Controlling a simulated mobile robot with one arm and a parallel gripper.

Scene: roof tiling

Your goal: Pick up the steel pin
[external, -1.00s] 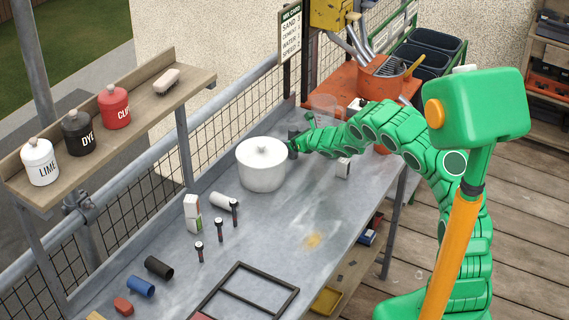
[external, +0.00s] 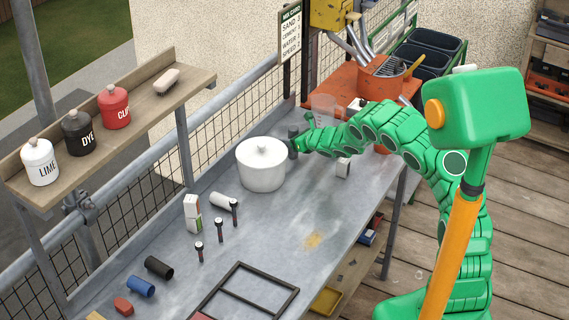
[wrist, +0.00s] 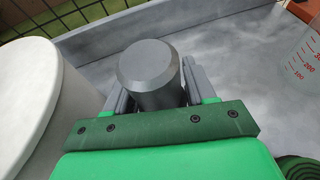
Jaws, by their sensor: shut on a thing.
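The steel pin (wrist: 150,72), a thick dark grey cylinder with a bevelled top, stands between my fingers in the wrist view. My gripper (wrist: 148,92) is shut on it, with one grey finger on each side. The pin's lower part is hidden by the gripper. In the external view my gripper (external: 297,146) is at the far part of the bench, just right of the white lidded pot, and the pin (external: 292,132) shows only as a small dark shape. I cannot tell whether the pin still touches the bench.
The white pot (external: 261,167) stands close on the left; it also fills the left of the wrist view (wrist: 28,85). A clear measuring beaker (wrist: 305,65) is to the right. The front bench (external: 275,235) has clear room beside several dark bolts.

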